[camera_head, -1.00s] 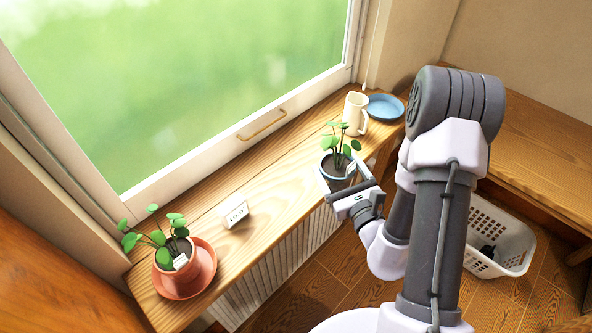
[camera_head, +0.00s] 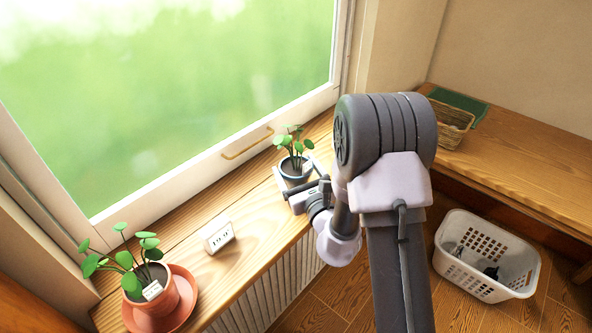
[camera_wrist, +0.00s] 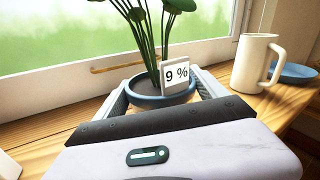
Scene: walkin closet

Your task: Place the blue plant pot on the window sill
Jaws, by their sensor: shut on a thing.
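The blue plant pot (camera_head: 292,180) holds a green round-leaved plant and sits between the fingers of my gripper (camera_head: 297,174) over the wooden window sill (camera_head: 262,218). In the wrist view the pot's blue rim (camera_wrist: 150,101) shows between the two fingers (camera_wrist: 163,95), with a white "9 %" tag (camera_wrist: 175,73) in it. My gripper is shut on the pot. The pot looks upright. Its base is hidden, so I cannot tell whether it touches the sill.
A terracotta pot (camera_head: 152,308) with a plant stands on a saucer at the sill's left end. A small white display (camera_head: 217,235) sits between. A cream mug (camera_wrist: 252,65) and blue plate (camera_wrist: 291,73) are to the right. A white basket (camera_head: 487,268) is on the floor.

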